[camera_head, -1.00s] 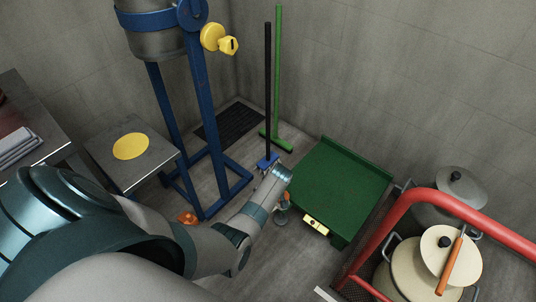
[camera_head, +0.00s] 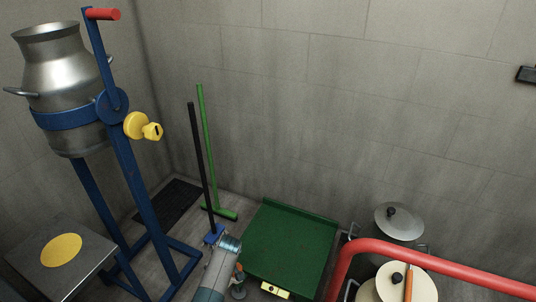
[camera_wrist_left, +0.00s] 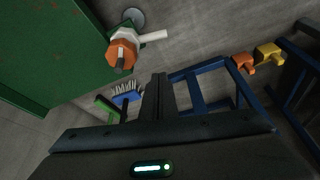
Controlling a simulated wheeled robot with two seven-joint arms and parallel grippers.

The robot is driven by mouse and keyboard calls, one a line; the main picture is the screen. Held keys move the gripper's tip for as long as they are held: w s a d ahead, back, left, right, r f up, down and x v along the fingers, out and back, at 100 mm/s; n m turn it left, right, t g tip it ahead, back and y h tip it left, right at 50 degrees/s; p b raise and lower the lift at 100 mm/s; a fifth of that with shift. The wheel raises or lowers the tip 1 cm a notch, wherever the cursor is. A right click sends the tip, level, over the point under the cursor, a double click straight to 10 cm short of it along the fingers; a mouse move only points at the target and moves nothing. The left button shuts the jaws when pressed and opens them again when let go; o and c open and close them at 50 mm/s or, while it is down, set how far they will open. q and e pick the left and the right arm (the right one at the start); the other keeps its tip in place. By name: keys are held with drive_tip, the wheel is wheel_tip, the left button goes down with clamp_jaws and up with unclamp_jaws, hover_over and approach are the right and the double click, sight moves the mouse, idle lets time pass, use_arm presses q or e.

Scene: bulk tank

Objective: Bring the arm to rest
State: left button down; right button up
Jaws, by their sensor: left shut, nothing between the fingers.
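My left arm (camera_head: 216,272) comes in from the bottom edge in the head view, its wrist end in front of the left edge of the green table (camera_head: 291,240). The fingers cannot be made out there. In the left wrist view my left gripper (camera_wrist_left: 157,88) is shut, its two dark fingers together with nothing between them. The fingers point toward the blue stand (camera_wrist_left: 205,88) and the floor. My right gripper is in neither view.
A steel can (camera_head: 72,85) hangs in the blue stand at left, beside a small table with a yellow disc (camera_head: 61,250). Brooms lean in the corner. A red rail (camera_head: 430,260) and lidded pots stand at right. A valve with an orange cap (camera_wrist_left: 121,52) is close in the wrist view.

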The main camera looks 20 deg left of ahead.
use_arm(q)
drive_tip(key=shift+s, duration=0.1)
